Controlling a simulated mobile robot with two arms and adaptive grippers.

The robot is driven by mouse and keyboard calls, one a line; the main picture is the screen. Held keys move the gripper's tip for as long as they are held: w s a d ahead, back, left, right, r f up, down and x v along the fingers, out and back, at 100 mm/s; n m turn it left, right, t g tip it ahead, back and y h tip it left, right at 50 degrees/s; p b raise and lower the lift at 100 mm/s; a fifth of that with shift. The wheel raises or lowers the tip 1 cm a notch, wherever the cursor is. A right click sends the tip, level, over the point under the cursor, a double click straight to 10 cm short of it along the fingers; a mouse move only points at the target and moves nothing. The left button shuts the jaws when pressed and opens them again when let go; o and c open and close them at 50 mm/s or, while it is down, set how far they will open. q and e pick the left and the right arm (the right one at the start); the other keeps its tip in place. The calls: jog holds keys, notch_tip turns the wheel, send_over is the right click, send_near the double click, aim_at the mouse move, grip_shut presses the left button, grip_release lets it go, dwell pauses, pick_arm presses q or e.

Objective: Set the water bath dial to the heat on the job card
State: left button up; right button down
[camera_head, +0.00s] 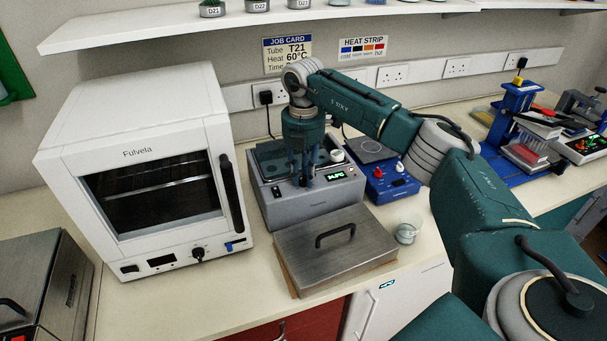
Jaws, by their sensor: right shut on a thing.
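The grey water bath (318,208) stands on the bench right of the white oven. Its green display (337,176) reads about 34 °C, though the digits are small. My right gripper (306,182) points down at the bath's front panel, shut on the dial, which its fingers hide; the dial's setting cannot be read. The job card (287,54) on the wall shows tube T21 and heat 60 °C; its time line is partly hidden by my arm. The heat strip card (363,48) shows coloured blocks from cold to hot. My left gripper is out of view.
A metal lid (335,262) lies in front of the bath, with a small glass beaker (407,233) beside it. The white oven (140,155) stands close on the left. A blue stirrer (388,186) is right behind. A shelf (220,25) overhangs the back.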

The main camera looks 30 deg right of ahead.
aim_at(304, 177)
jog(key=shift+r, duration=0.1)
jog(key=c, duration=1.8)
grip_release()
notch_tip(304, 177, up, 12)
jog(key=shift+f, duration=0.1)
